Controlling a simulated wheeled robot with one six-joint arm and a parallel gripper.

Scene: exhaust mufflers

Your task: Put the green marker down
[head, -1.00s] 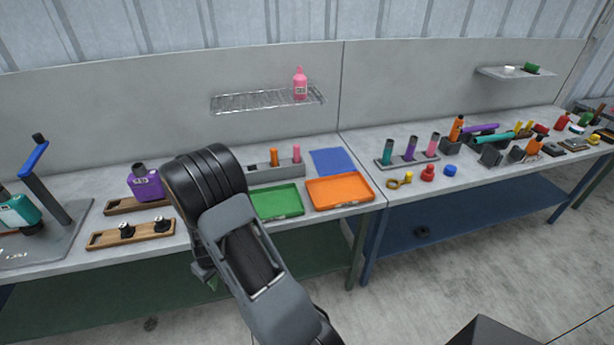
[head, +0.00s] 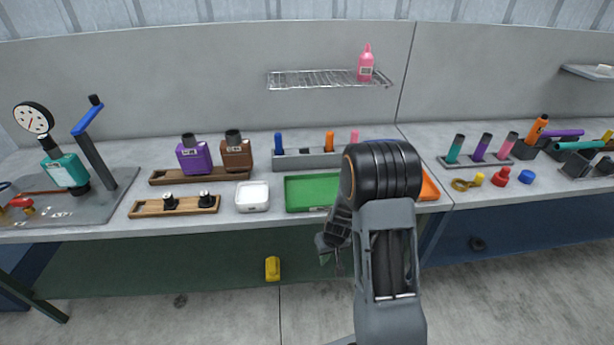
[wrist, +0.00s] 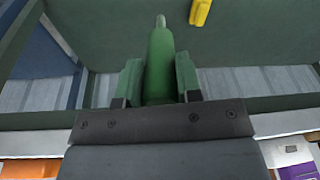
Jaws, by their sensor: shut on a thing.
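The green marker (wrist: 160,62) points away from the wrist camera in the wrist view, with its pale tip at the far end. My gripper (wrist: 158,70) is shut on it, one finger on each side. In the head view my gripper (head: 332,246) is low, in front of the bench's front edge, and my arm hides most of it. Only a small green bit shows there, and I cannot tell whether it is marker or finger. A grey rack (head: 300,161) at the back of the bench holds blue, orange and pink markers, with a gap between blue and orange.
A green tray (head: 305,193) lies before the rack; my arm partly hides an orange tray (head: 430,188). A white dish (head: 252,197) and wooden holders (head: 150,209) are to the left. A yellow object (head: 272,268) is below the bench. A wire shelf (head: 310,79) hangs above.

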